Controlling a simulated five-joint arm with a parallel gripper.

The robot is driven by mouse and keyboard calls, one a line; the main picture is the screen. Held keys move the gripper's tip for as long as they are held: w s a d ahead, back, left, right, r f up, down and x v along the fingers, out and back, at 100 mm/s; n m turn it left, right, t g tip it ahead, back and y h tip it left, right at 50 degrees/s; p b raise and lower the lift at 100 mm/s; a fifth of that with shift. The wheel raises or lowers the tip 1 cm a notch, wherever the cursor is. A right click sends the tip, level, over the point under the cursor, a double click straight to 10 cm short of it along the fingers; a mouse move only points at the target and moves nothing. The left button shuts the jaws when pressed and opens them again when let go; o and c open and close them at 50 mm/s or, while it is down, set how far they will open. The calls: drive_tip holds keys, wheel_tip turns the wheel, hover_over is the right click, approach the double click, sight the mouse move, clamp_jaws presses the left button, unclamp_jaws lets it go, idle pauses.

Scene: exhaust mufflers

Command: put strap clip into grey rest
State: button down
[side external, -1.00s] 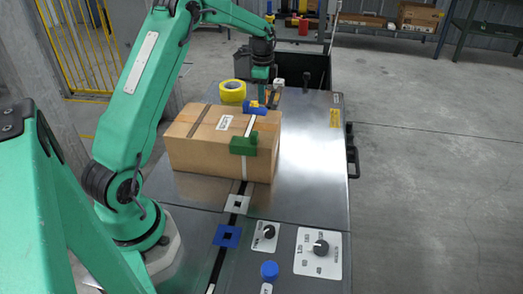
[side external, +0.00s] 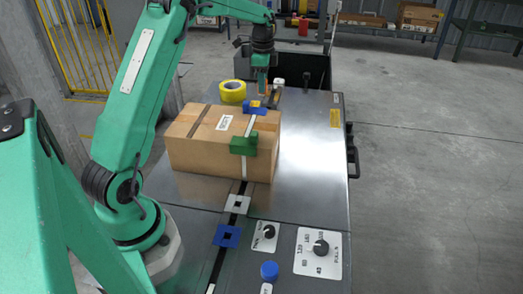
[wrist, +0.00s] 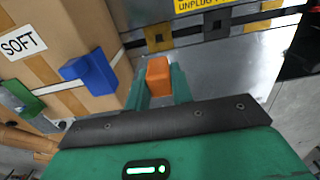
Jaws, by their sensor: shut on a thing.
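My gripper (side external: 266,91) is behind the cardboard box. In the wrist view my gripper (wrist: 159,84) has its two green fingers on either side of an orange block (wrist: 158,70), which appears to be the strap clip, and is shut on it. A grey square plate with a dark hole (side external: 237,204), which looks like the grey rest, lies on the dark strip in front of the box. In the wrist view a dark grey plate with a hole (wrist: 215,22) lies on the far strip. I cannot tell which plate is meant.
The cardboard box (side external: 205,148) carries a green clip (side external: 244,144) and a blue clip (side external: 255,112). A blue plate (side external: 227,236) lies nearer. A yellow tape roll (side external: 232,91) is at the back. The steel top right of the box is clear (side external: 310,150).

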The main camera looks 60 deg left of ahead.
drive_tip(key=r, duration=0.7)
drive_tip(key=shift+s+d+r, duration=0.1)
drive_tip(key=shift+d+r, duration=0.3)
drive_tip(key=s+d+r+n, duration=0.3)
drive_tip(key=s+d+n, duration=0.55)
drive_tip(key=d, duration=0.55)
drive_tip(key=s+d+f+n, duration=0.2)
drive_tip(key=s+d+n, duration=0.3)
drive_tip(key=s, duration=0.3)
drive_tip(key=s+d+f+n, duration=0.1)
drive_tip(key=s+d+n, duration=0.35)
drive_tip(key=s, duration=0.35)
wheel_tip(320, 180, down, 14)
drive_tip(key=shift+d+f, duration=0.25)
drive_tip(key=shift+d, duration=0.05)
drive_tip(key=shift+s+f, duration=0.1)
drive_tip(key=shift+f, duration=2.75)
drive_tip(key=shift+f, duration=0.4)
